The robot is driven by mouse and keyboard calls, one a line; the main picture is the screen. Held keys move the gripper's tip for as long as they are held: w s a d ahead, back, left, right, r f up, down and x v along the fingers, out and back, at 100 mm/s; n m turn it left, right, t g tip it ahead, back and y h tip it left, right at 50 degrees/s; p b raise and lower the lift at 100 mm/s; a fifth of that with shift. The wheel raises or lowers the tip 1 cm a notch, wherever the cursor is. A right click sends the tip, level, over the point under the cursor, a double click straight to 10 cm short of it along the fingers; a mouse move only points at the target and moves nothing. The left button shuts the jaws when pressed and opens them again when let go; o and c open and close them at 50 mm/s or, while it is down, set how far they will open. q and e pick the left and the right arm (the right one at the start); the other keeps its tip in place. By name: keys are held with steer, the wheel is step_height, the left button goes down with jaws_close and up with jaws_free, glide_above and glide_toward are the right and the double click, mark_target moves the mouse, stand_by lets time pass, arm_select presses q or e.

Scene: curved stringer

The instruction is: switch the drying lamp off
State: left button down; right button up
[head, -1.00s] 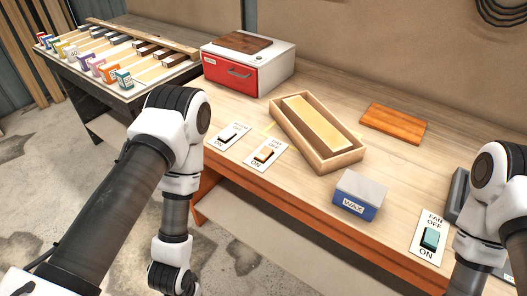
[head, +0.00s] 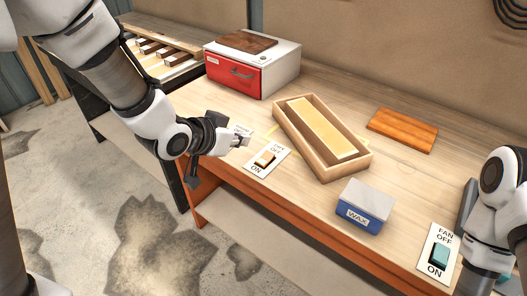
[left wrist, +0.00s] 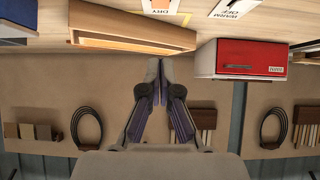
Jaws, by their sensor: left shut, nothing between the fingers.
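The switch plate marked DRY (head: 269,160) lies on the bench front, with OFF at its far end and ON at its near end. Its rocker is pale amber; I cannot tell surely which end is pressed. In the left wrist view part of the DRY plate (left wrist: 163,7) shows at the top edge. My left gripper (head: 246,141) is shut and empty, just left of this plate and over the neighbouring WARM plate (head: 240,131), which it partly hides. Its closed fingers (left wrist: 156,70) also show in the left wrist view. My right gripper is out of view; only its arm shows.
A red and white heater box (head: 246,72) is at the back left. A WAX tin (head: 365,203) and FAN switch (head: 438,254) are to the right. A brown board (head: 402,130) lies behind.

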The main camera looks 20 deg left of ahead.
arm_select(q)
steer(key=shift+w+f, duration=0.2)
glide_above(270, 152)
steer(key=s+a, duration=0.1)
steer(key=s, duration=0.3)
steer(key=f, duration=0.5)
steer(key=shift+w+a+f+p, duration=0.1)
steer(key=shift+w+f+p, duration=0.1)
steer(key=shift+f+p, duration=0.2)
steer(key=f, duration=0.3)
steer(key=shift+w+f, duration=0.3)
steer(key=shift+f, duration=0.25)
steer(key=shift+w+f, duration=0.1)
steer(key=shift+f, duration=0.15)
steer(key=shift+w+d+r, duration=0.1)
steer(key=shift+d, duration=0.1)
